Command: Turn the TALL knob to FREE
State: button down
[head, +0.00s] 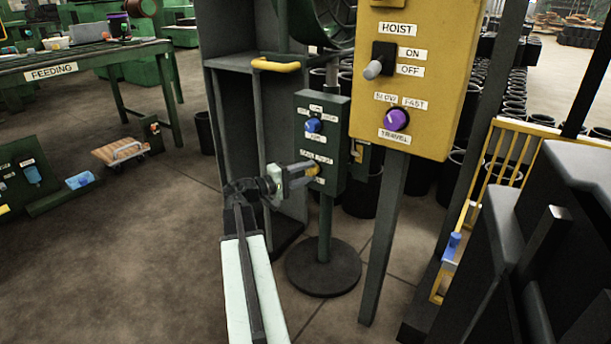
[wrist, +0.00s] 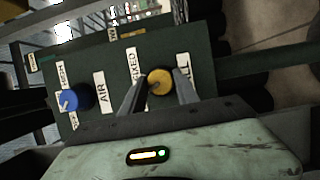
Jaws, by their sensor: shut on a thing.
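The yellow TALL knob (head: 313,170) sits low on the front of a green control box (head: 340,120) on a post. In the wrist view the yellow knob (wrist: 160,82) lies between my two fingers, with a FIXED label (wrist: 133,66) to its left and a label ending in LL (wrist: 183,74) to its right. My gripper (head: 300,174) is shut on this knob, reaching it from the left in the head view; it also shows in the wrist view (wrist: 160,92). I cannot tell clearly where the knob points. No FREE label can be read.
A blue knob (head: 313,125) is above on the same box, by an AIR label in the wrist view (wrist: 101,92). A yellow HOIST panel (head: 420,90) with a grey lever (head: 375,68) and purple knob (head: 397,119) stands close on the right. A grey shelf frame (head: 232,110) stands behind.

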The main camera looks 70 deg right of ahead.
jog(key=shift+w+d, duration=0.1)
jog(key=shift+w, duration=0.05)
jog(key=c, duration=0.9)
grip_release()
jog(key=v, duration=0.8)
